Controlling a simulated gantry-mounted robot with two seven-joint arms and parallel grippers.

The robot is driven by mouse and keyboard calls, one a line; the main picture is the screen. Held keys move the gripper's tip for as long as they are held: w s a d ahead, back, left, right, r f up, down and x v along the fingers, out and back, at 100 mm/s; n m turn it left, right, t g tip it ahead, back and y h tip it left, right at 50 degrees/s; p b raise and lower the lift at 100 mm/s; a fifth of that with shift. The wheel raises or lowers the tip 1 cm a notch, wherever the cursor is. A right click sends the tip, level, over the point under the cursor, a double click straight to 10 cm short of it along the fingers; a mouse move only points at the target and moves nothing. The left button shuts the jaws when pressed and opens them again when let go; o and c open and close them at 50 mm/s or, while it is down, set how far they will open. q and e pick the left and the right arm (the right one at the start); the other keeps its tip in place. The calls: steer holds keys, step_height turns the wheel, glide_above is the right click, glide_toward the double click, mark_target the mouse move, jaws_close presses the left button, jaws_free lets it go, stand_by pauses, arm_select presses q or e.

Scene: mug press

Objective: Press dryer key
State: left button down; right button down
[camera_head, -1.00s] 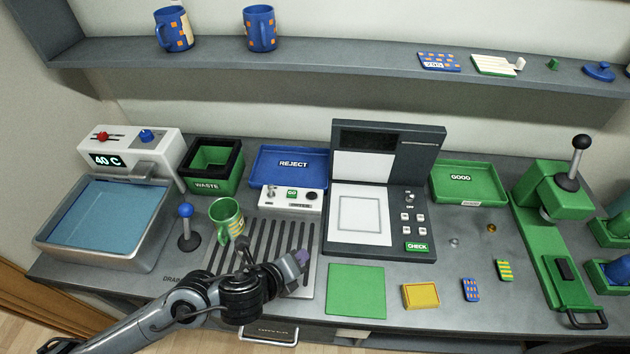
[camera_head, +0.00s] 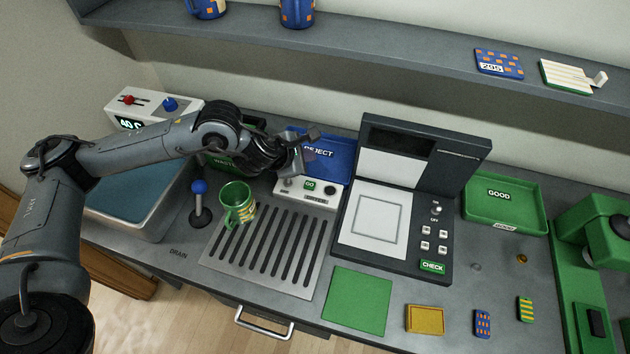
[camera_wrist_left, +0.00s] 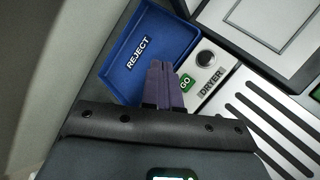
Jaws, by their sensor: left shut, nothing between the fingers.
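The dryer (camera_head: 318,196) is a low white box behind the slotted grate, with a green GO key (camera_head: 310,185) and a dark round knob. Its DRYER label (camera_wrist_left: 211,83) and the GO key (camera_wrist_left: 186,84) show in the left wrist view. My left gripper (camera_head: 296,166) is over the dryer's back left part. Its purple fingers (camera_wrist_left: 162,72) are shut with nothing between them, beside the GO key in the left wrist view. I cannot tell whether they touch the box. My right gripper is not in view.
A blue-knobbed lever (camera_head: 199,205) stands left of the mug.

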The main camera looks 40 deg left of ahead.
arm_select(q)
steer(key=shift+f, duration=0.15)
steer(key=b, duration=0.6)
glide_above(308, 187)
step_height(308, 187, down, 8)
steer(key=shift+r, duration=0.2)
steer(key=shift+f+b, duration=0.5)
steer(key=shift+b, duration=0.25)
stand_by(0.9)
stand_by(0.5)
